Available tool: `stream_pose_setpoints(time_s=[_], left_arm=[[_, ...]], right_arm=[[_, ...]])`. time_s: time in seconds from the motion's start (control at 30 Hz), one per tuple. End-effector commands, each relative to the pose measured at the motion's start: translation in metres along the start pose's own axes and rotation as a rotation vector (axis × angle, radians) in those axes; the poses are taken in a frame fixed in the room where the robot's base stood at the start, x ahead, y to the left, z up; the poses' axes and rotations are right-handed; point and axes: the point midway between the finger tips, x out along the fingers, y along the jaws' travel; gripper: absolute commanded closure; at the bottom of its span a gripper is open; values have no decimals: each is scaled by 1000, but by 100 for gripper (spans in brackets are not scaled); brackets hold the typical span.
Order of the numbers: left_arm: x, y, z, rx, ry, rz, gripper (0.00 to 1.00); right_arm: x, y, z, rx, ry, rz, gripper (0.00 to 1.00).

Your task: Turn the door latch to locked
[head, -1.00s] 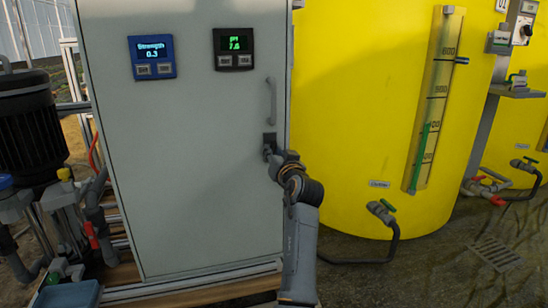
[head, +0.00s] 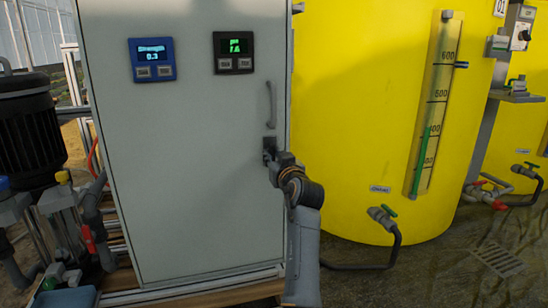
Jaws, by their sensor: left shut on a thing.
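The grey cabinet door (head: 190,170) is closed and fills the middle of the head view. Its latch (head: 269,141) shows as a small dark plate near the right edge, below the vertical door handle (head: 273,103). My left gripper (head: 270,155) is at the latch, shut on it, with its arm reaching up from the bottom. The gripper hides most of the latch, so I cannot tell its angle. My right gripper is not in view.
A blue display (head: 152,59) and a black display (head: 234,53) sit on the upper door. A large yellow tank (head: 360,120) stands close on the right. A black motor (head: 28,130) and pipework are on the left.

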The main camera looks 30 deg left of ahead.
Motion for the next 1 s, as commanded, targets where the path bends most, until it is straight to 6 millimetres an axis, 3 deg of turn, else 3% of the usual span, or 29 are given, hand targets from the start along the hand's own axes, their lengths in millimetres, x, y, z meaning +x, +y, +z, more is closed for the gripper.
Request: stream_pose_setpoints(time_s=[0.07,0.1,0.17,0.57,1.0], left_arm=[[0,0,0,-3,-1,0,100],[0,0,0,-2,-1,0,74],[0,0,0,-2,-1,0,66],[0,0,-10,-2,1,-1,66],[0,1,-87,-3,1,0,66]], right_arm=[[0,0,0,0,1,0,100],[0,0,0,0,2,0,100],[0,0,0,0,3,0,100],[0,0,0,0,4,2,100],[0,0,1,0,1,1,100]])
